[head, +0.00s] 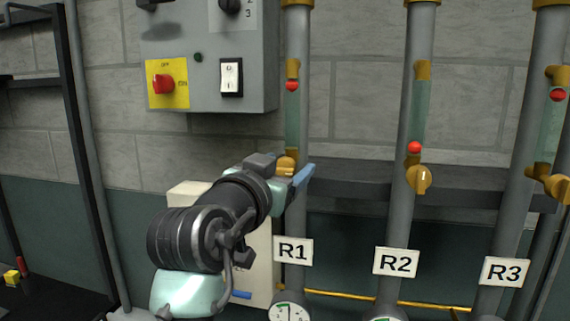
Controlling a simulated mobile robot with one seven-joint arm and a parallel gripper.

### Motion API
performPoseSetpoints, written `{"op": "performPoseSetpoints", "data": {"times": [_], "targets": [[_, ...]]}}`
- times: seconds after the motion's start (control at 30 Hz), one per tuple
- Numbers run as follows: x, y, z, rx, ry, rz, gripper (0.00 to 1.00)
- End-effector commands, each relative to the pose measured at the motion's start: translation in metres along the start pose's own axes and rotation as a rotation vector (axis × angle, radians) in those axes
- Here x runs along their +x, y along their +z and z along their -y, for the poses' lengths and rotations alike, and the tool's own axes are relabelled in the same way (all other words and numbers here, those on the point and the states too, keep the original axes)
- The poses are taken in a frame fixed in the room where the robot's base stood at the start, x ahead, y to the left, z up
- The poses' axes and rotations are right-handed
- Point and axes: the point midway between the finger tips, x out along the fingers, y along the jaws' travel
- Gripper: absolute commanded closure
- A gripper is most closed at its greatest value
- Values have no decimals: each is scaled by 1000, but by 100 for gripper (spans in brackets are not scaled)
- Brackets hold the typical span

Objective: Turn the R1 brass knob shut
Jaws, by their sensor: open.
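The R1 brass knob (286,163) sits on the left grey pipe, below a sight tube (292,125) with a red ball (291,86) near its top. Only part of the knob shows; my gripper and wrist cover the rest. My gripper (300,178) is open at the knob, with one blue finger visible on its right side. I cannot tell whether the fingers touch the knob. The R1 label (293,250) is on the pipe below my gripper.
The R2 brass knob (419,179) and R3 brass knob (553,187) are on pipes to the right. A grey control box (210,95) with a red switch (163,84) hangs upper left. A pale box (262,265) stands behind my arm. Gauges (290,311) sit low on the pipes.

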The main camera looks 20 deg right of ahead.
Motion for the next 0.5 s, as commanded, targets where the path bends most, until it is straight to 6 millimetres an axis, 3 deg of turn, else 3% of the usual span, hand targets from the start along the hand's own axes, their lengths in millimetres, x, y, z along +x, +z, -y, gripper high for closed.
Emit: {"op": "performPoseSetpoints", "data": {"times": [0.07,0.5], "targets": [[0,0,0,0,0,0,26],[-1,0,1,0,-2,-1,100]]}}
